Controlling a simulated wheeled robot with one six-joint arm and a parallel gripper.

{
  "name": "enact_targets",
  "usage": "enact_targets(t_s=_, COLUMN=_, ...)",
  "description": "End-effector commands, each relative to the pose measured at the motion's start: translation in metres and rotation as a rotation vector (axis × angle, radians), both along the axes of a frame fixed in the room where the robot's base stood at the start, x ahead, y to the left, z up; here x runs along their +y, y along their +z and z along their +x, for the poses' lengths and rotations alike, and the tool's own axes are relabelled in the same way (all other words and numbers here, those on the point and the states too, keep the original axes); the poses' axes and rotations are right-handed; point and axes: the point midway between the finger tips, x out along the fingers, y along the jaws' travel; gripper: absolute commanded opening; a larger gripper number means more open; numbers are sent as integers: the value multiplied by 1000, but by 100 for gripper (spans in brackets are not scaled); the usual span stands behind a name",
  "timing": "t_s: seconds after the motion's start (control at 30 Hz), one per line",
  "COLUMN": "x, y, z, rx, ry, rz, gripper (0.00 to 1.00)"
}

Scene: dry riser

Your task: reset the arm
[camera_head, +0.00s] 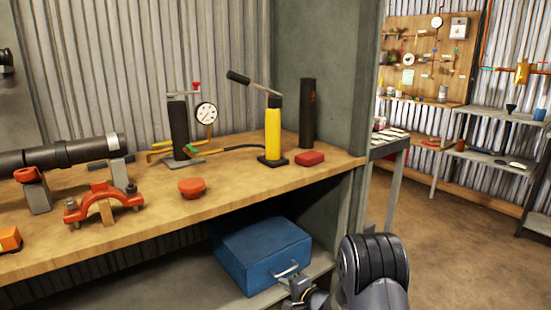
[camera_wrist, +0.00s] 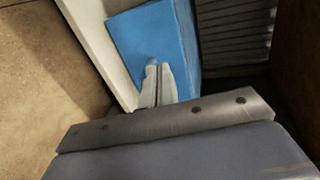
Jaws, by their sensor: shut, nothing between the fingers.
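My arm comes in at the bottom right of the head view, in front of the workbench. In the wrist view my gripper (camera_wrist: 158,72) has its two grey fingers together and holds nothing. The fingers overlap a blue toolbox (camera_wrist: 135,40) behind them; I cannot tell whether they touch it. In the head view the toolbox (camera_head: 262,252) sits on the grey shelf under the bench, its handle near the end of my arm. My fingertips cannot be made out clearly in the head view.
The wooden workbench (camera_head: 235,192) carries a yellow hand pump (camera_head: 273,130), a pressure gauge (camera_head: 206,114), a dark pipe (camera_head: 60,154) and an orange clamp (camera_head: 103,203). A grey upright (camera_head: 372,85) ends the bench. Open brown floor (camera_head: 450,225) lies to the right.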

Motion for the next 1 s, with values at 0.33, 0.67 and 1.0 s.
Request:
enact_targets(t_s=0.33, x=-38, y=-3, z=-51, rx=-1, ry=-3, rz=1, gripper=0)
enact_targets(t_s=0.67, x=-77, y=4, z=-105, rx=4, ry=-4, rz=2, gripper=0)
enact_targets(t_s=1.0, x=-101, y=11, z=-139, rx=1, ry=-1, rz=0, gripper=0)
